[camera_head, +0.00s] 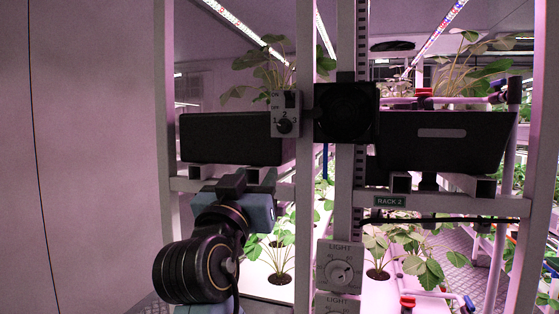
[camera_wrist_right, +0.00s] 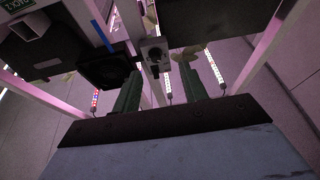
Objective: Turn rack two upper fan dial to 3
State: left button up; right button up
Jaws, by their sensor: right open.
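The upper fan dial box (camera_head: 284,103) is a small pale box on the rack post, with an ON switch above a dark round knob (camera_head: 284,126) ringed by the numbers 1, 2 and 3. I cannot clearly tell which number the knob points at. My right gripper (camera_head: 259,211) is below and left of the box, its fingers hard to make out there. In the right wrist view, the open green fingers of my right gripper (camera_wrist_right: 159,72) lie apart, with the dial box (camera_wrist_right: 154,52) beyond and between them. Nothing is between the fingertips. My left gripper is out of view.
A black square fan (camera_head: 346,112) is right of the dial box. Dark bins (camera_head: 232,138) (camera_head: 446,140) flank the posts. The RACK 2 label (camera_head: 391,201) and a LIGHT dial (camera_head: 339,271) are lower right. Plants stand behind. A bare wall (camera_head: 90,150) is at left.

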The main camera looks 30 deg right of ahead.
notch_tip(320, 180, up, 2)
jog(key=s+h, duration=0.1)
jog(key=m+p, duration=0.1)
jog(key=p, duration=0.4)
send_near(282, 128)
jog(key=x, duration=0.7)
jog(key=shift+r, duration=0.2)
jog(key=shift+w+d+r+g, duration=0.15)
jog(key=shift+w+d+g, duration=0.15)
jog(key=shift+w+d, duration=0.15)
jog(key=shift+c, duration=0.4)
